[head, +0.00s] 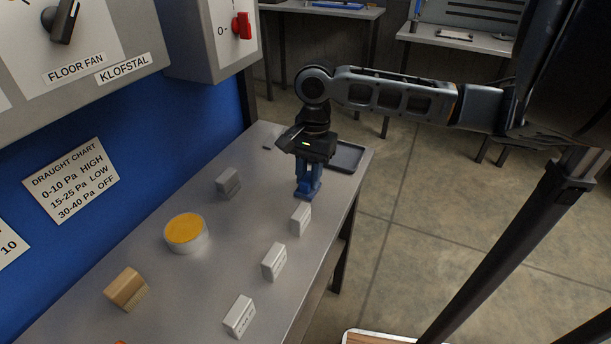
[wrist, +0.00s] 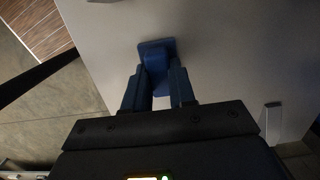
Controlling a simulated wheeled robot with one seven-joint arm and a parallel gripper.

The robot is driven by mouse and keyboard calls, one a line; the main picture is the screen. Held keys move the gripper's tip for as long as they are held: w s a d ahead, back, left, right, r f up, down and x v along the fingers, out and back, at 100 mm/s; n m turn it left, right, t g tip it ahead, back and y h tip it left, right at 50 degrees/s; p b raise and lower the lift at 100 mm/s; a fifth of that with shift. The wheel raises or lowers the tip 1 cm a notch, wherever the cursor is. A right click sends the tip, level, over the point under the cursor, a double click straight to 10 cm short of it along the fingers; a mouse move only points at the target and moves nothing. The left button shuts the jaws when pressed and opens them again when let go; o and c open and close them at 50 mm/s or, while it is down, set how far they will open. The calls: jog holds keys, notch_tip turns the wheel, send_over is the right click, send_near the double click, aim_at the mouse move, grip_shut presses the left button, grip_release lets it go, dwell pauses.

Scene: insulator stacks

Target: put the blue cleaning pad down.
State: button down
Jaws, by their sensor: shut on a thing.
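My gripper (head: 308,174) points down over the far part of the grey metal table, shut on the blue cleaning pad (head: 306,194). In the wrist view the pad (wrist: 156,50) shows between and beyond the fingertips of my gripper (wrist: 158,84). The pad's lower end is at or just above the table top; I cannot tell whether it touches. The fingers hide part of the pad.
A dark tray (head: 348,157) lies behind and right of my gripper. White blocks (head: 301,219) line the table's right side. A grey block (head: 228,183), a yellow-topped tin (head: 186,234) and a wooden brush (head: 126,289) stand left. Bare table lies between them.

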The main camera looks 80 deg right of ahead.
jog(key=c, duration=1)
grip_release()
jog(key=shift+a+f, duration=0.1)
jog(key=shift+f, duration=0.5)
jog(key=shift+c, duration=0.2)
jog(key=shift+o, duration=1.4)
jog(key=shift+s+f+b, duration=0.1)
jog(key=shift+f+b, duration=0.2)
jog(key=shift+b, duration=0.35)
jog(key=shift+o, duration=1.3)
jog(key=r, duration=0.8)
jog(key=shift+s+d+r+p, duration=0.1)
jog(key=shift+d+r+p, duration=0.15)
jog(key=shift+d+p, duration=0.15)
